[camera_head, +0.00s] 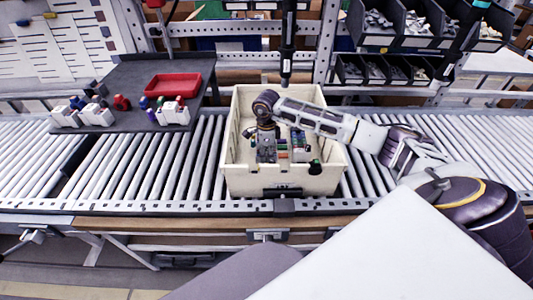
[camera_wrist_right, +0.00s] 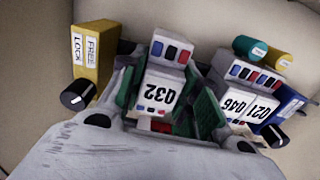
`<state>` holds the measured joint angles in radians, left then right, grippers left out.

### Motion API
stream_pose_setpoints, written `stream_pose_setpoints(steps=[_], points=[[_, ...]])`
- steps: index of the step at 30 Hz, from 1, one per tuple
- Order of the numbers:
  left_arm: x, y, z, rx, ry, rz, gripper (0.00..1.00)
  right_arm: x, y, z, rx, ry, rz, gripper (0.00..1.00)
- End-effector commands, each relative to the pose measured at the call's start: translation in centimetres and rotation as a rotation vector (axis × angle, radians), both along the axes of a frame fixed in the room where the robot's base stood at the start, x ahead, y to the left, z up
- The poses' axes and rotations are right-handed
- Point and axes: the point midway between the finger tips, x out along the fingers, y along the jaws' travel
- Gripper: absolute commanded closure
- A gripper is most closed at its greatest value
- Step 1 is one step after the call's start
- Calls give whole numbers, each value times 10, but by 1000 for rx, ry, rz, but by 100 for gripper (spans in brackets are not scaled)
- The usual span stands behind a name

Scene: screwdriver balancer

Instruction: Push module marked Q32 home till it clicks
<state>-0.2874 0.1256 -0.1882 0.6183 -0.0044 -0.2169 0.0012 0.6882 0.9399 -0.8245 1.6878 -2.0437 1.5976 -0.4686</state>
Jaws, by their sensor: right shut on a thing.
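In the right wrist view, a white module (camera_wrist_right: 158,92) with a label that reads like Q32 or 032 stands between the green-padded fingers of my right gripper (camera_wrist_right: 166,110). The gripper is shut on it. The module has dark, blue and red patches on its top and a red part at its lower edge. Its underside is hidden, so I cannot tell how deep it sits. In the head view, my right gripper (camera_head: 267,150) reaches down inside the beige crate (camera_head: 231,131). My left gripper is not in view.
Beside the held module are a white block marked 021 046 (camera_wrist_right: 240,95), a yellow block labelled FREE and LOCK (camera_wrist_right: 93,57), and black knobs. The crate stands on a roller conveyor (camera_head: 185,165). A black screwdriver (camera_head: 288,45) hangs above. A red tray (camera_head: 172,86) lies at left.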

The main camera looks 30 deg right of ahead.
Motion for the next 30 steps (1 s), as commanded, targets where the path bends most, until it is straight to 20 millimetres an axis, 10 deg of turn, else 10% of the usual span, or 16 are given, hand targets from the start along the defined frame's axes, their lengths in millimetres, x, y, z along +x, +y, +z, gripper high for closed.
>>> stream_pose_setpoints(steps=[30], points=[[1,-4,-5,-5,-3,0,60,0,0,-5,0,0,0,97]])
